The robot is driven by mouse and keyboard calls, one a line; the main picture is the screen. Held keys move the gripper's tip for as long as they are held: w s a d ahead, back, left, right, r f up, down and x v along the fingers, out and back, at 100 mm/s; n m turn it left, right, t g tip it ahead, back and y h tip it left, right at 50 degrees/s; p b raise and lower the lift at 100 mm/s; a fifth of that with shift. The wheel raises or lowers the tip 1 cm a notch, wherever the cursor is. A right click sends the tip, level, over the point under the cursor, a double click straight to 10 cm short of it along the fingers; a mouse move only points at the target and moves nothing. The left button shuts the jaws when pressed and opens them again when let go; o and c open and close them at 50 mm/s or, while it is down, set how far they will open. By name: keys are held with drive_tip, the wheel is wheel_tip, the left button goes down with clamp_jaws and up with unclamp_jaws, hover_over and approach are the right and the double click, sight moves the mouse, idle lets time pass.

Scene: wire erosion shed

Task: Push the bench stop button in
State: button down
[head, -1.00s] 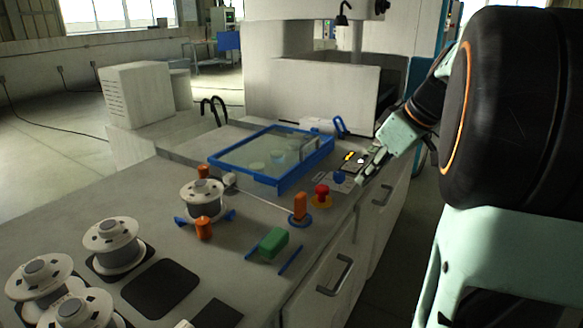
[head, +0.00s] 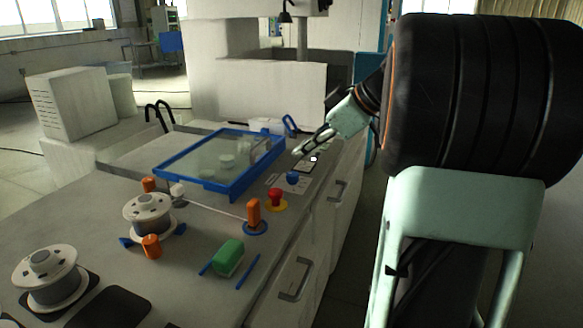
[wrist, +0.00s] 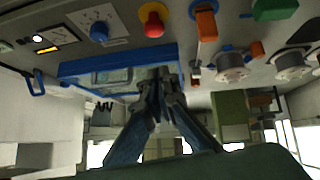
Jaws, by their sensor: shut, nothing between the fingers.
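The stop button is a red mushroom knob (head: 276,194) on a yellow base, standing on the bench near its right edge. It also shows in the wrist view (wrist: 153,24), at the top centre. My gripper (head: 299,152) is shut and empty. In the head view it is above the bench's right side, beyond the red button and apart from it. In the wrist view my fingers (wrist: 156,75) appear closed together below the button in the picture, in front of the blue-framed tray.
A blue knob (head: 293,178) and a small panel (head: 308,164) lie close to the red button. An orange post (head: 253,212), a green block (head: 229,256) and a white spool (head: 148,215) stand nearby. The blue-framed tray (head: 205,184) lies left of my gripper.

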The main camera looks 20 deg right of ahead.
hover_over(272, 190)
drive_tip(key=s+d, duration=0.1)
drive_tip(key=s, duration=0.2)
wheel_tip(272, 190, down, 6)
drive_tip(key=f, duration=0.2)
drive_tip(key=f+b, duration=0.1)
drive_tip(key=shift+w+d+f, duration=0.25)
drive_tip(key=shift+w+f, duration=0.15)
drive_tip(key=shift+f, duration=0.4)
drive_tip(key=shift+f, duration=0.1)
